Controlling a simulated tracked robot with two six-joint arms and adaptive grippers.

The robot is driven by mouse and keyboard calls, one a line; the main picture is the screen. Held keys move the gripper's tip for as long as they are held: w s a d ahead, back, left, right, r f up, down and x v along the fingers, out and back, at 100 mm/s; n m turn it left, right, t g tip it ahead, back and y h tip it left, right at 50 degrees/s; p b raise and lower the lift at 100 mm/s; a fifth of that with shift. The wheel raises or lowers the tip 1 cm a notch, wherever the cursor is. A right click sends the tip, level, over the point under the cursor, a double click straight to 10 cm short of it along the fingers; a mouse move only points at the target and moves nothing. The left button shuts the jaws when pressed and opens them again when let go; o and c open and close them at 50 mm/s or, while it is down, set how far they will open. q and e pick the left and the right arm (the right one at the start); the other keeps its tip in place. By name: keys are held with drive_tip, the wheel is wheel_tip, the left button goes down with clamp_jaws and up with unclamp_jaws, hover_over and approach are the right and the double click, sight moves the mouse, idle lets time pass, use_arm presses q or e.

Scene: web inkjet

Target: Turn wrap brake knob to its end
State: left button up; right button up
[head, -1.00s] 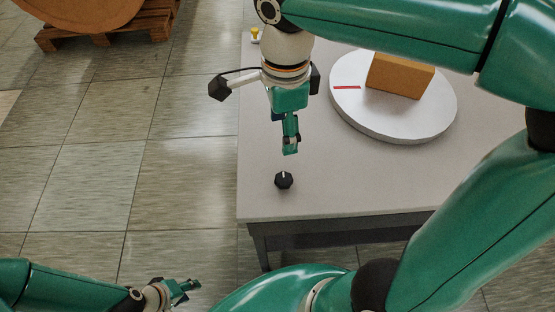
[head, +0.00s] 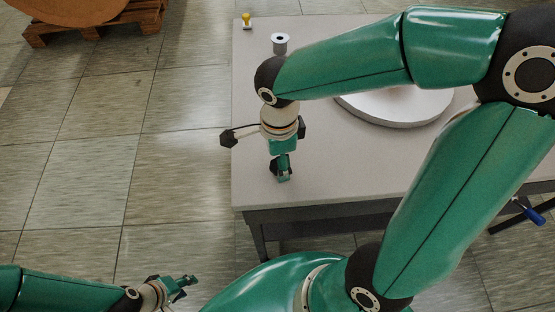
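The small black knob (head: 274,168) stands on the grey table (head: 330,190) near its front left corner. It is mostly hidden by my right gripper (head: 283,177), which points down at it with its fingertips at knob height. I cannot tell whether the fingers touch or grip it, and the knob's white pointer mark is hidden. My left gripper (head: 184,287) is low at the bottom left, away from the table, with its fingers apart and nothing between them.
A white round turntable (head: 400,108) is partly covered by my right arm. A small spool-like part (head: 280,43) and a yellow-topped piece (head: 247,20) stand at the back left of the table. A wooden pallet (head: 95,22) is on the floor. A blue handle (head: 532,214) shows at right.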

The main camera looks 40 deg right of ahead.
drive_tip(key=shift+f, duration=0.4)
drive_tip(key=shift+c, duration=0.3)
drive_tip(key=c, duration=1.1)
drive_tip(key=shift+n, duration=0.4)
